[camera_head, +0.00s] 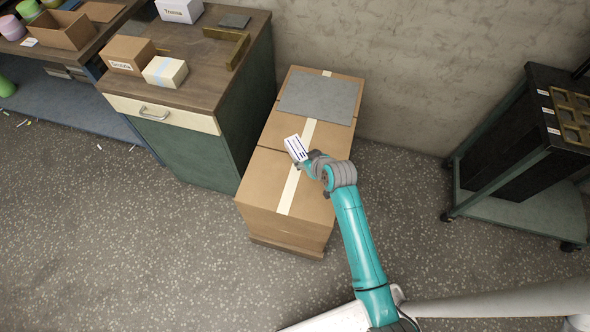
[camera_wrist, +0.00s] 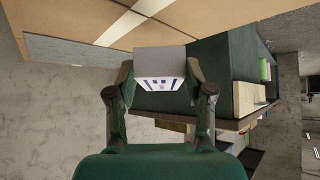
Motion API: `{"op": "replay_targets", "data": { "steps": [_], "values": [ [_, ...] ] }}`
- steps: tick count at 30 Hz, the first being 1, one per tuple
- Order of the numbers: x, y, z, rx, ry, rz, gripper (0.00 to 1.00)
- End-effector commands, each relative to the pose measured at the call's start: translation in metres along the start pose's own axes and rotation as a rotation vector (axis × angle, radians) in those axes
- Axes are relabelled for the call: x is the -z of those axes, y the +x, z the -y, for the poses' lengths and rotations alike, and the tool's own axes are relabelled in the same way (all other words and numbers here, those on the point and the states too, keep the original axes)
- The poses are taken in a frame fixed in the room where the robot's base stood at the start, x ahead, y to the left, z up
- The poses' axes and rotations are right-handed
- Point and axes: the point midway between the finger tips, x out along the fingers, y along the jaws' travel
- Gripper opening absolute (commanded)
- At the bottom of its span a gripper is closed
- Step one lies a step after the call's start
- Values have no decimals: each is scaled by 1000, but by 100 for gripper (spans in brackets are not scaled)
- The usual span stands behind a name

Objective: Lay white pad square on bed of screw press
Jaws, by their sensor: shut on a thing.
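My gripper (camera_head: 307,159) is shut on a small white box-like piece (camera_head: 296,148) with dark blue print. It holds the piece above the cardboard boxes near the middle of the body camera view. In the wrist view the white piece (camera_wrist: 160,60) sits between the two fingers of my gripper (camera_wrist: 160,76), its printed face toward the camera. I cannot tell whether this piece is the white pad. I cannot make out a screw press in either view.
Large taped cardboard boxes (camera_head: 262,176) stand below my gripper, with a flat grey sheet (camera_head: 319,97) on top. Left is a green cabinet (camera_head: 205,155) bearing small boxes and a brass bracket (camera_head: 238,52). A dark wheeled rack (camera_head: 510,135) stands right. Floor between is clear.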

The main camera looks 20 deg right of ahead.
Motion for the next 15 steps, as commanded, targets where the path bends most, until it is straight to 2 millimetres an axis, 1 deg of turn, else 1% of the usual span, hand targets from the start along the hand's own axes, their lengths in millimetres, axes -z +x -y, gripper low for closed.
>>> {"op": "replay_targets", "data": {
  "steps": [1, 3, 6, 11, 15],
  "values": [
    [-8, 7, 0, 1, 1, 4, 8],
    [-17, 15, 0, 1, 2, 4, 8],
    [-26, 25, 0, 0, 1, 2, 8],
    [-34, 33, 0, 0, 0, 1, 8],
    [-48, 46, 0, 0, 2, 3, 8]
  ]
}}
